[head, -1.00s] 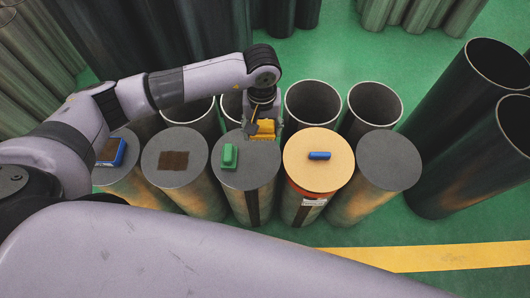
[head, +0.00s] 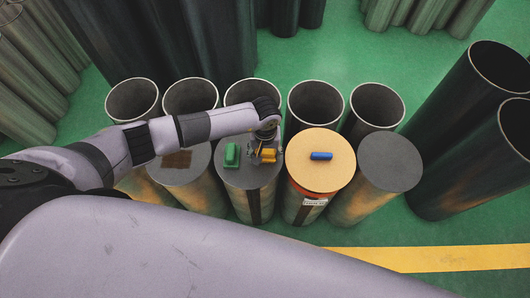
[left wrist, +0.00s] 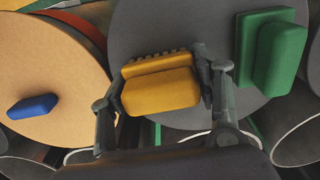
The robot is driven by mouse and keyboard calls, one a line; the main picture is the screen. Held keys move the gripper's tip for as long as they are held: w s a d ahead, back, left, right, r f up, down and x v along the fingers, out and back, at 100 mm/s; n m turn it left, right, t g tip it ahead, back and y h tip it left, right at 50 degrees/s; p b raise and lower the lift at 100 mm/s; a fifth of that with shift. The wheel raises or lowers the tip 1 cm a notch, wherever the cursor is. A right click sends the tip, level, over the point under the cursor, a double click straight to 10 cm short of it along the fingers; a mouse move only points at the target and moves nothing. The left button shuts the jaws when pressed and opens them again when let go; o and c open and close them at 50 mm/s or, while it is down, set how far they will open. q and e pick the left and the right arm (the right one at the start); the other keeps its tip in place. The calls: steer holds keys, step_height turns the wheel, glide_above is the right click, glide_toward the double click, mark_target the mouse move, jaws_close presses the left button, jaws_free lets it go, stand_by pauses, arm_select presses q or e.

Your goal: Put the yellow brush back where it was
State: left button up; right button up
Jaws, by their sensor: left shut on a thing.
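The yellow brush (head: 268,155) is held between the fingers of my left gripper (head: 264,150), at the right side of a grey cylinder top (head: 245,177), beside the green brush (head: 232,154). In the left wrist view, the gripper (left wrist: 163,92) has a finger on each side of the yellow brush (left wrist: 160,90), with the green brush (left wrist: 272,52) to its right. I cannot tell whether the yellow brush touches the grey top (left wrist: 160,22). My right gripper is out of view.
A blue piece (head: 321,156) lies on the tan cylinder top (head: 320,177) to the right. The grey top (head: 383,160) farther right is bare. A brown patch (head: 177,160) marks the top to the left. Open pipes (head: 315,100) stand behind; tall dark pipes (head: 470,130) at right.

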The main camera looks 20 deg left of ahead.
arm_select(q)
steer(key=shift+f, duration=0.2)
steer(key=o, duration=1)
steer(key=shift+r, duration=0.1)
steer(key=shift+o, duration=0.2)
steer(key=shift+r, duration=0.1)
steer(key=shift+r, duration=0.2)
step_height(320, 180, up, 12)
steer(key=shift+f+b, duration=0.15)
steer(key=shift+b, duration=0.55)
